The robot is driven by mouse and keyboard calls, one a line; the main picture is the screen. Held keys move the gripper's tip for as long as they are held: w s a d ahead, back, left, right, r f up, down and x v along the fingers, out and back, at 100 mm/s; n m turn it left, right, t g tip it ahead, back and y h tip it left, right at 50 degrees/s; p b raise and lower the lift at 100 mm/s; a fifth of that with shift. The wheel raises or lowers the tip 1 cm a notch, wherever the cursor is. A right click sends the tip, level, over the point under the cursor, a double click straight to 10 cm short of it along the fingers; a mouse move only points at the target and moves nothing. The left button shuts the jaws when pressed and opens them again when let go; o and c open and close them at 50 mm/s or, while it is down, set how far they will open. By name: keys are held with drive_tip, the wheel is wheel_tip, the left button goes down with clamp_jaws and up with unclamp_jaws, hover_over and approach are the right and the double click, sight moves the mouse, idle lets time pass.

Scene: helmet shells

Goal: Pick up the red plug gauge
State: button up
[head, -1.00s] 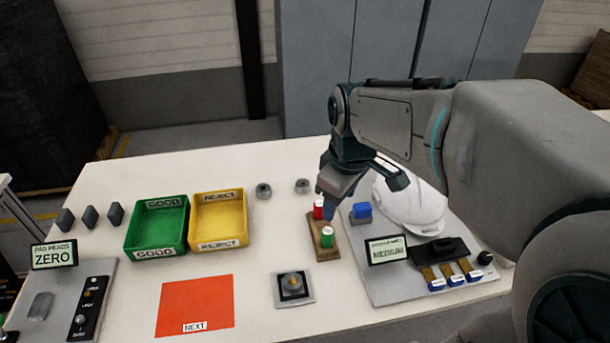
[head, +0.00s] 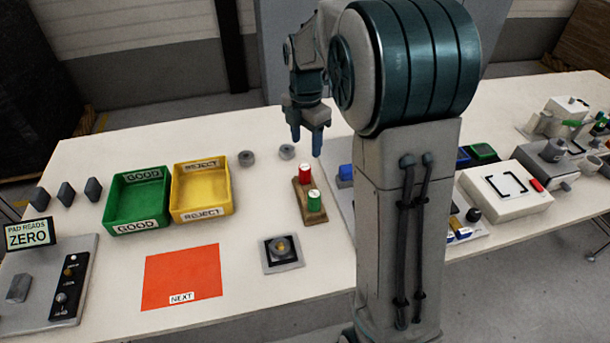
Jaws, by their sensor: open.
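The red plug gauge (head: 305,173) stands upright at the far end of a small wooden block (head: 316,218) on the white table. A green plug gauge (head: 314,200) stands at the near end of the same block. My gripper (head: 307,148) is open and empty, pointing down. In the picture it is just above the red gauge, with its fingertips apart from it. How far it is from the gauge in depth I cannot tell.
A green bin (head: 137,206) and a yellow bin (head: 201,194) stand to the left. Two grey round parts (head: 287,152) lie behind the block. A square plate with a knob (head: 282,253) and an orange mat (head: 183,277) lie in front. My arm hides most of the helmet station.

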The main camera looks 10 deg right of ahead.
sight(305, 167)
wheel_tip(305, 167, down, 11)
drive_tip(key=shift+a+f, duration=0.1)
drive_tip(key=shift+a, duration=0.05)
idle(0.4)
drive_tip(key=shift+c, duration=0.3)
drive_tip(key=c, duration=0.9)
